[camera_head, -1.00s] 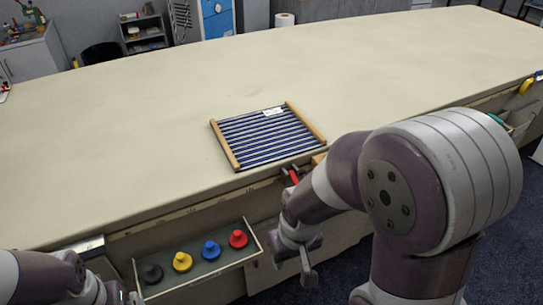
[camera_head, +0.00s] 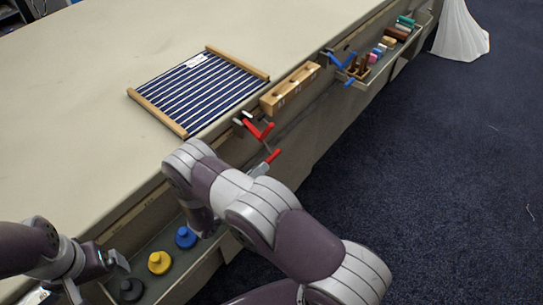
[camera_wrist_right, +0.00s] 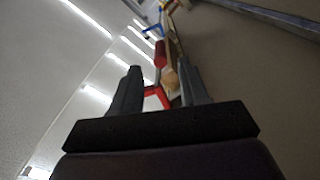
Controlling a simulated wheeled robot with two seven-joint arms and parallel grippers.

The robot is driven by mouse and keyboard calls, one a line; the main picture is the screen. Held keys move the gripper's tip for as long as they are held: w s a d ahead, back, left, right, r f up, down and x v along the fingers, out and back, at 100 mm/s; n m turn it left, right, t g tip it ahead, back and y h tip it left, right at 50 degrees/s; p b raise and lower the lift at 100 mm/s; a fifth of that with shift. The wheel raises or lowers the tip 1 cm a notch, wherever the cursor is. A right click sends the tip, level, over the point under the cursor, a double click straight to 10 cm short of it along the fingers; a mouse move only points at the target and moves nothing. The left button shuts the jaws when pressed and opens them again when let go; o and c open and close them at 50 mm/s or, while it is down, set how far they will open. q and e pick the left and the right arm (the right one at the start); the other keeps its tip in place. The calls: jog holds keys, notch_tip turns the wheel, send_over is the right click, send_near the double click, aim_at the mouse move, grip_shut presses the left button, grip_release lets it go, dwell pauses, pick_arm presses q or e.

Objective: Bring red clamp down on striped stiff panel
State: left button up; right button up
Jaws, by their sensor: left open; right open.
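The striped stiff panel (camera_head: 205,88), blue and white with wooden end bars, lies flat on the table near its front edge. The red clamp (camera_head: 257,130) is at the table edge, just beyond the panel's near right corner, its red parts sticking out over the front. My right gripper is mostly hidden behind my arm in the head view. In the right wrist view my right gripper (camera_wrist_right: 160,72) is open and empty, with red clamp parts (camera_wrist_right: 155,97) showing between its fingers; contact cannot be told. My left gripper (camera_head: 116,262) is open and empty, low at left.
A wooden block with holes (camera_head: 290,90) and a blue clamp (camera_head: 340,60) stand along the edge to the right. A front tray holds black, yellow (camera_head: 159,262) and blue (camera_head: 186,237) knobs. The tabletop (camera_head: 110,60) behind the panel is clear.

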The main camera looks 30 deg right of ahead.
aim_at(272, 158)
jog(key=x, duration=0.7)
jog(key=shift+a+p, duration=0.1)
jog(key=shift+p, duration=0.2)
grip_shut()
